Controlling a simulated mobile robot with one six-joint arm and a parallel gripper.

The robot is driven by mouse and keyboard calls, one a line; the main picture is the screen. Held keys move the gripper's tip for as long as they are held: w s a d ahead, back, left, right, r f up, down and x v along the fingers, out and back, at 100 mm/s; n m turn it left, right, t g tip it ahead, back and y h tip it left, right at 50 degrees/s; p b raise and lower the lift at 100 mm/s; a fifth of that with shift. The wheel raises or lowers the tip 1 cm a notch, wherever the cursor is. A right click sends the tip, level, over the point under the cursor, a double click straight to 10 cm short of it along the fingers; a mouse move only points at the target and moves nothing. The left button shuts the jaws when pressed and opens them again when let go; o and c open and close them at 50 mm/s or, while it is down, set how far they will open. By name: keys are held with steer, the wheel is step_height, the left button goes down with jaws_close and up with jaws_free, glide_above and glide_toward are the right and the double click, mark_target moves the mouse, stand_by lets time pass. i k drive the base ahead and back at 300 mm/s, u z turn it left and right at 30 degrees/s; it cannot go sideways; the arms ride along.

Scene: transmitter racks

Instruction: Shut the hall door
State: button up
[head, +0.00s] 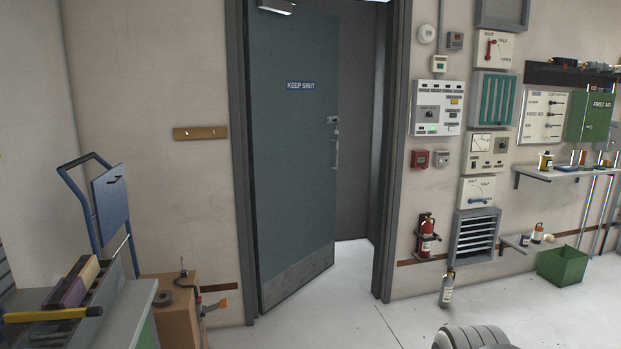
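The hall door (294,170) is a grey-blue door with a "KEEP SHUT" sign (300,86) and a pale metal kick plate (298,279). It stands partly open in its grey frame (393,150). Its left edge is at the frame, and its right edge is swung away from me, leaving a gap on the right. A metal handle (335,150) with a lock plate above it is near the door's right edge. My gripper is not in view. A grey rounded part at the bottom edge appears to be mine.
The floor (345,322) before the doorway is clear. A blue hand truck (110,205), a cardboard box (178,300) and a bench (125,318) stand at left. A fire extinguisher (427,237), wall panels and a green bin (562,265) are at right.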

mark_target(291, 49)
steer(key=u, duration=0.2)
steer(key=i, duration=4.05)
steer(key=z, duration=0.65)
steer(key=i, duration=1.5)
steer(key=z, duration=0.25)
